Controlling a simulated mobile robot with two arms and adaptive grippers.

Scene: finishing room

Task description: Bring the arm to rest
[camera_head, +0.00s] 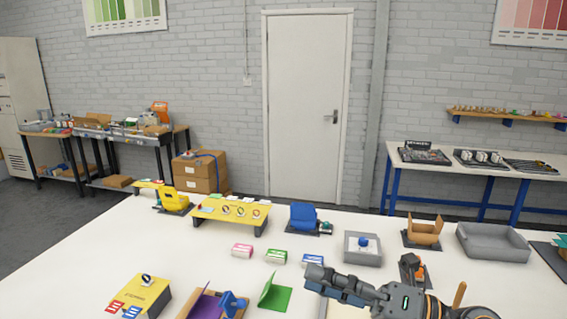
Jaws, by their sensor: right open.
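My right arm comes in from the lower right, low over the white table (100,245). Its gripper (313,278) points left, above the table's front half. The gripper is open, and I see nothing between its fingers. It hides part of the table behind it and part of a pale flat item below it. My left gripper is not in view.
Near the gripper are small white-topped boxes in pink (242,250), green (275,256) and blue (312,260), and a green folded piece (275,293). A grey bin (362,249), an orange-and-black tool (412,268) and a grey tray (492,242) stand farther right.

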